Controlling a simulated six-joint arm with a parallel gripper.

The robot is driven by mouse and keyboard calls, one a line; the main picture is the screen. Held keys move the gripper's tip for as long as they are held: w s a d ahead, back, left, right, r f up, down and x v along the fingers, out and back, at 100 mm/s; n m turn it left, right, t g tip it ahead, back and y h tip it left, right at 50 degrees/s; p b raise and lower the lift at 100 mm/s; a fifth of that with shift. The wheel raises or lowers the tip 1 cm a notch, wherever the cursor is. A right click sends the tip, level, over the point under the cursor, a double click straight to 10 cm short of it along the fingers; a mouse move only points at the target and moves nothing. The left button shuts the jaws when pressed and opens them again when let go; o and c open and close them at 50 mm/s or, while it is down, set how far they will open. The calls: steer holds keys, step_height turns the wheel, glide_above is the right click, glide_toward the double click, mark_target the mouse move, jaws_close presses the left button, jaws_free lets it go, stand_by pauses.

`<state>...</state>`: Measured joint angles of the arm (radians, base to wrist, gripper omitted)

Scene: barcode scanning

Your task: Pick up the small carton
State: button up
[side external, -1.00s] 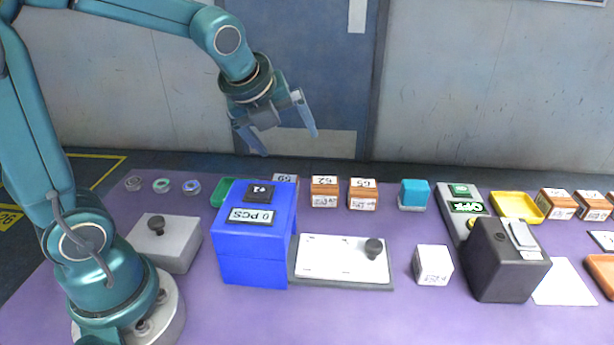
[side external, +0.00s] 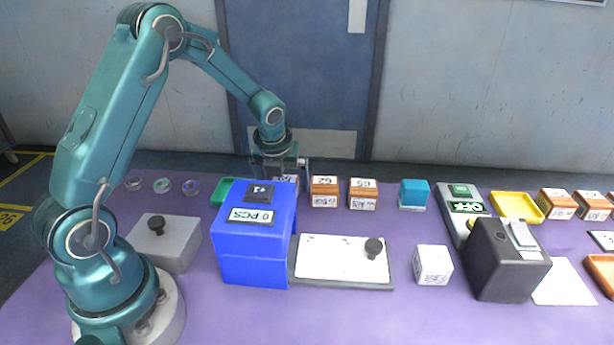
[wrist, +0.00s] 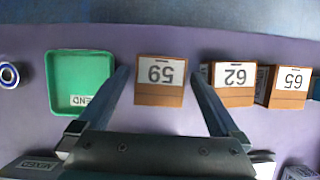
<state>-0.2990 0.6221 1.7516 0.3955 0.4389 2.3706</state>
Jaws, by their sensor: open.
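A small brown carton with a white label reading 59 (wrist: 159,82) lies between the two fingers of my gripper (wrist: 160,73) in the wrist view. The fingers are open, with a gap on each side of the carton. In the side view my gripper (side external: 281,174) is low at the back of the table, over this carton, which is mostly hidden by the gripper and the blue box. Similar cartons 62 (wrist: 234,82) and 65 (wrist: 290,87) stand to its right. A small white carton (side external: 433,265) stands apart near the front.
A blue box with a display (side external: 252,255) stands in front of my gripper. A green tray (wrist: 78,84) is left of carton 59. Carton 62 is close to my right finger. A white plate with a knob (side external: 335,258) and a dark scanner-like box (side external: 495,265) stand further right.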

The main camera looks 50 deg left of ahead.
steer(key=shift+w+a+f, duration=0.1)
steer(key=shift+f, duration=0.25)
steer(key=shift+c, duration=0.3)
steer(key=c, duration=1.4)
